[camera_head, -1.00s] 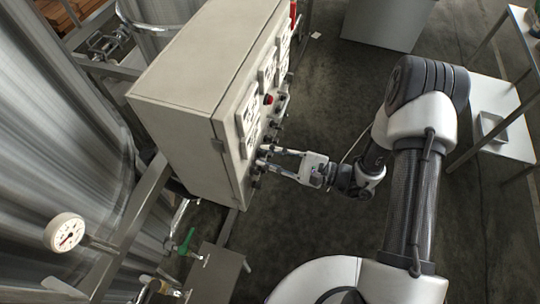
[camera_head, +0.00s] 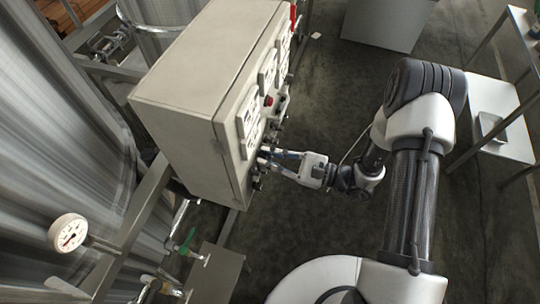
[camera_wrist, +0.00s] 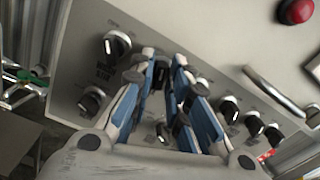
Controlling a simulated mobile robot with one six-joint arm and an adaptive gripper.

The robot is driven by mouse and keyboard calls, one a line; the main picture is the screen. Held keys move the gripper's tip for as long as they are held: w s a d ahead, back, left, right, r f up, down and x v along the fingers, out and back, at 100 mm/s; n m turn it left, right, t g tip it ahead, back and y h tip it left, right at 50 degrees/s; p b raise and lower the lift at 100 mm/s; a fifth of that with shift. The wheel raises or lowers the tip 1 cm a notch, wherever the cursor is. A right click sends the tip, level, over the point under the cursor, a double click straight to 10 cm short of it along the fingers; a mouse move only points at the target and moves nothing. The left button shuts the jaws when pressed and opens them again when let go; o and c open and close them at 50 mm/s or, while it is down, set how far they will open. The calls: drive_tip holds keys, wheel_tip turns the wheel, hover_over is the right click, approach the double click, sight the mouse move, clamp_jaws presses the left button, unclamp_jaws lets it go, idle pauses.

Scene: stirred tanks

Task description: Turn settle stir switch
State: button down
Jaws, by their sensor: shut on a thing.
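A grey control cabinet (camera_head: 185,85) has a front panel with several black rotary switches. My gripper (camera_head: 264,157) is at the lower part of this panel, its fingers pointing at the row of switches. In the wrist view, my gripper (camera_wrist: 163,70) has its blue-padded fingers closed around a black switch knob (camera_wrist: 162,76), which is mostly hidden between the fingertips. The panel labels are too blurred to read, so I cannot tell by name which switch this is.
Neighbouring black knobs (camera_wrist: 115,45) and (camera_wrist: 229,108) stand close to the fingers. A red button (camera_wrist: 295,11) and a metal handle (camera_wrist: 272,90) are on the panel. A steel tank (camera_head: 60,140) with a pressure gauge (camera_head: 68,233) stands left. The floor right of the cabinet is open.

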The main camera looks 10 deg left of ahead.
drive_tip(key=m+p, duration=0.2)
drive_tip(key=m, duration=0.7)
drive_tip(key=shift+p, duration=0.35)
drive_tip(key=shift+m, duration=0.3)
drive_tip(key=c, duration=1.7)
unclamp_jaws()
drive_tip(key=d, duration=0.8)
drive_tip(key=s+d, duration=0.1)
drive_tip(key=d, duration=0.3)
